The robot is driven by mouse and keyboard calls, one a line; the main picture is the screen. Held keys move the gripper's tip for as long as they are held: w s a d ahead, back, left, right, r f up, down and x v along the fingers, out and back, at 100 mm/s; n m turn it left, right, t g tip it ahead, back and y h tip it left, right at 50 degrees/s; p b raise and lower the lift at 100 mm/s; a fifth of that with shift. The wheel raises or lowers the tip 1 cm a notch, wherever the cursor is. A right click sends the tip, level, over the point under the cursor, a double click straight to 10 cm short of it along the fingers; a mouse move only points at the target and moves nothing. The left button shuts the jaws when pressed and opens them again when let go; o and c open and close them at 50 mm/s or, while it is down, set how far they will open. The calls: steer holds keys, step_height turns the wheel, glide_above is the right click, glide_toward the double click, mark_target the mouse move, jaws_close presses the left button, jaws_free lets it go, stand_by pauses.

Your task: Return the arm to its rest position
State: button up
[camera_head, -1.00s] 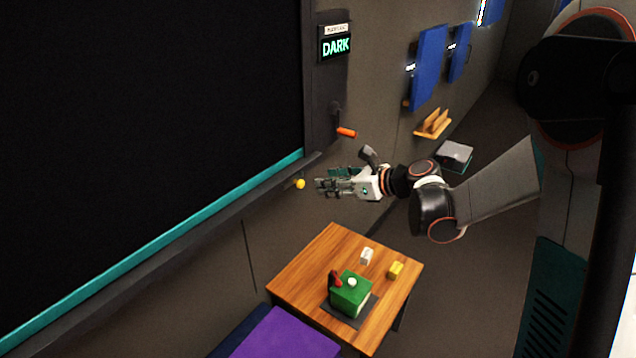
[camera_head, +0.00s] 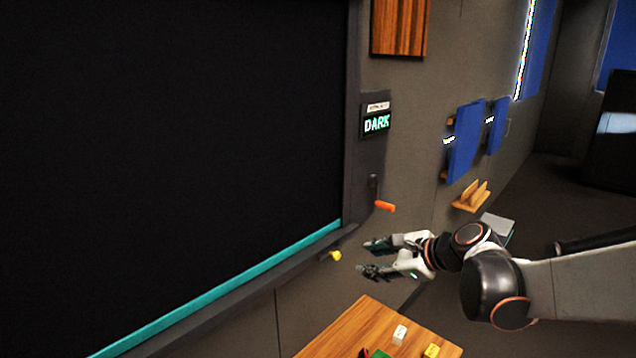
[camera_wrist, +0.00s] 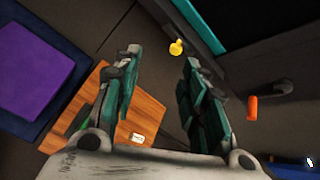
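My gripper (camera_head: 372,259) is in the middle of the head view, held in the air in front of the dark panel (camera_head: 180,130). Its two fingers are spread apart with nothing between them, which also shows in the wrist view (camera_wrist: 158,75). My arm reaches in from the right of the head view. A yellow ball-shaped knob (camera_head: 335,256) sits on the panel's lower edge, just left of the fingertips and apart from them. It shows beyond the fingers in the wrist view (camera_wrist: 176,47). An orange handle (camera_head: 385,206) sticks out above the gripper.
A wooden table (camera_head: 345,332) stands below, with a white block (camera_head: 399,334) and a yellow block (camera_head: 431,351) on it. A sign reading DARK (camera_head: 376,123) is beside the panel. Blue boards (camera_head: 466,140) and a wooden rack (camera_head: 470,197) are on the wall behind.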

steer(key=s+r+n+h, duration=0.3)
steer(key=s+n, duration=0.8)
steer(key=s+d+f+n+h, duration=0.2)
steer(key=s+n, duration=0.3)
steer(key=s, duration=0.2)
steer(key=s+d+f+n+g+h, duration=0.1)
steer(key=s+d+f+n+h, duration=0.1)
steer(key=s, duration=0.5)
steer(key=d+n+b, duration=0.1)
steer(key=n, duration=0.1)
steer(key=shift+s+d+f+n+h, duration=0.15)
steer(key=shift+s+f+n+h, duration=0.15)
steer(key=shift+s+n, duration=0.1)
